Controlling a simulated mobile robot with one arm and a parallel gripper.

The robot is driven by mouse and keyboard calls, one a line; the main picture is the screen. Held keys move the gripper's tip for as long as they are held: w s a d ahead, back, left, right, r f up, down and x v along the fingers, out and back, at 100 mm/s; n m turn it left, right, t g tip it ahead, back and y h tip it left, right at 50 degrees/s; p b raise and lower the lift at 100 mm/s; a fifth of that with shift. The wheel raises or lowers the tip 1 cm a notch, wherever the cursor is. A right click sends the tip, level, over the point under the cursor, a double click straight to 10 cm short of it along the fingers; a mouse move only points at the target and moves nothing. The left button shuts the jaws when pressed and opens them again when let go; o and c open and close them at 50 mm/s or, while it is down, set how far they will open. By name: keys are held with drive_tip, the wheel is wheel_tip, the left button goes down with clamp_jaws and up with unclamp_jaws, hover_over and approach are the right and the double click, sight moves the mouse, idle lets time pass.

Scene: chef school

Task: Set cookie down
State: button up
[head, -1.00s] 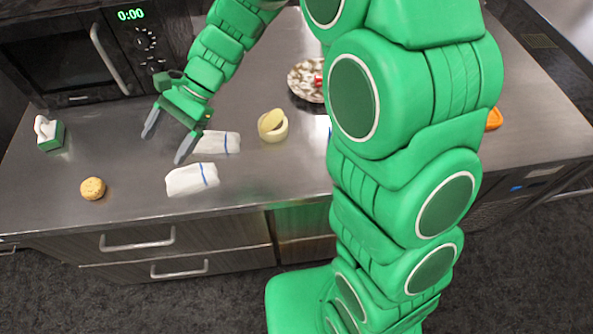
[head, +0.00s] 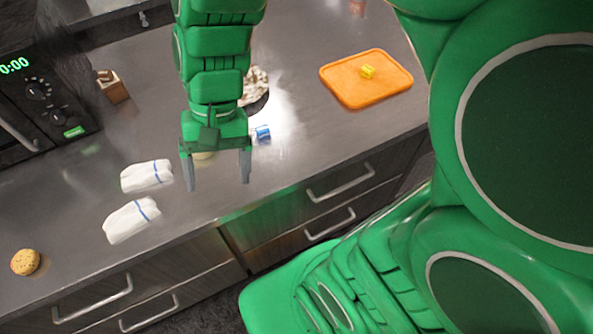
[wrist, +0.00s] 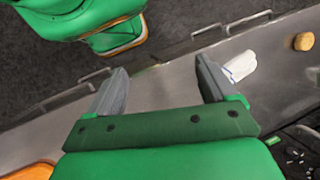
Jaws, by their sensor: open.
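The round tan cookie (head: 25,262) lies on the grey counter at the far left in the head view, near the front edge. It also shows at the upper right of the wrist view (wrist: 304,41). My gripper (head: 216,172) is open and empty, above the counter and well to the right of the cookie. In the wrist view the fingers (wrist: 160,88) are spread with nothing between them.
Two white folded cloths (head: 147,176) (head: 132,220) lie between the cookie and my gripper. A blue item (head: 263,133), a patterned plate (head: 255,88) and a wooden block (head: 112,86) stand farther back.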

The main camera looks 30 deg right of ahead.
drive_tip(key=s+d+r+n+t+h, duration=0.1)
drive_tip(key=s+d+h, duration=0.2)
drive_tip(key=s+d, duration=0.4)
drive_tip(key=d, duration=0.4)
drive_tip(key=shift+s+d+n+t, duration=0.3)
drive_tip(key=shift+s+d+n, duration=0.05)
drive_tip(key=shift+n, duration=0.05)
idle(0.5)
